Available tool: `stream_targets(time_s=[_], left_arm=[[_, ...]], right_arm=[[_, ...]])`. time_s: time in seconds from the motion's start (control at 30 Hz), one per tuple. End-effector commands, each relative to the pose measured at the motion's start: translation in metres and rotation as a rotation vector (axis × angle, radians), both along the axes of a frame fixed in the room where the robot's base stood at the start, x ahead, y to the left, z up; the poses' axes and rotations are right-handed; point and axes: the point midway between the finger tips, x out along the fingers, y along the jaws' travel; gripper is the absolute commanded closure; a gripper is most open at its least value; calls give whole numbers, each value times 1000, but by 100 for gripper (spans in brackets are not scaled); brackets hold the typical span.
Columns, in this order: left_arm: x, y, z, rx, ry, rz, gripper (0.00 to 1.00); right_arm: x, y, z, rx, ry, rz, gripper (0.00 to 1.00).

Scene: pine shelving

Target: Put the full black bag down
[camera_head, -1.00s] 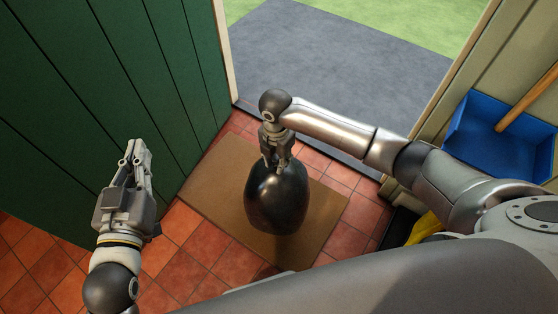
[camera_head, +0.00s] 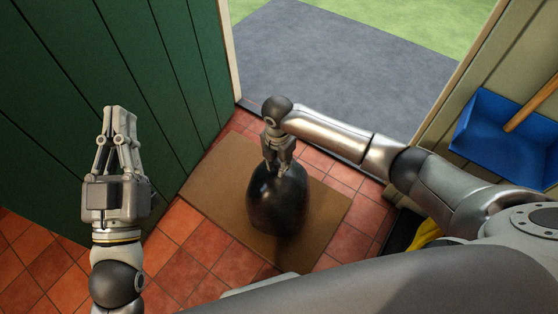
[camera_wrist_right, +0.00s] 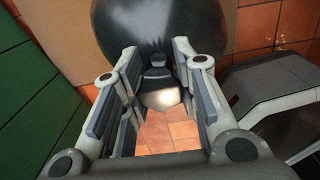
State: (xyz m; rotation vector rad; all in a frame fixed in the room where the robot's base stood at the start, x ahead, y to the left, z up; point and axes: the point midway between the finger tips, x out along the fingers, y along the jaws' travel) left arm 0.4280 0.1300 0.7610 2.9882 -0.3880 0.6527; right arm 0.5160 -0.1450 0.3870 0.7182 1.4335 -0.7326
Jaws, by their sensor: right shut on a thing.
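The full black bag (camera_head: 278,200) is a glossy, rounded dark shape over the brown doormat (camera_head: 213,187) in the head view. My right gripper (camera_head: 277,166) comes down onto its top and is shut on it. In the right wrist view, the bag (camera_wrist_right: 160,28) fills the top middle, with the fingers (camera_wrist_right: 158,75) on either side of its gathered neck. I cannot tell whether the bag's underside touches the mat. My left gripper (camera_head: 120,112) is at the left, beside the green wall, with its fingers together and empty.
The green plank wall (camera_head: 130,70) stands at the left. An open doorway leads to grey paving (camera_head: 340,60) and grass. A blue dustpan-like tray (camera_head: 490,150) with a wooden handle is at the right, and a yellow item (camera_head: 428,233) lies below it.

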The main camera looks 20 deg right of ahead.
Motion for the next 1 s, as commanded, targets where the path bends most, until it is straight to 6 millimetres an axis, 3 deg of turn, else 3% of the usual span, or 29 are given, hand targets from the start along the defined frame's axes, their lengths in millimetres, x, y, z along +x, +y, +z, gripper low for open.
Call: stream_targets(time_s=[0.37, 0.4, 0.57, 1.0], left_arm=[[0, 0, 1, -1, -2, 0, 100], [0, 0, 0, -1, -2, 0, 100], [0, 0, 0, -1, -2, 0, 100], [1, 0, -1, 4, 14, 0, 100]], right_arm=[[2, 1, 1, 3, -5, 0, 100], [0, 0, -2, 0, 0, 0, 69], [0, 0, -2, 0, 0, 0, 49], [0, 0, 4, -1, -1, -1, 49]])
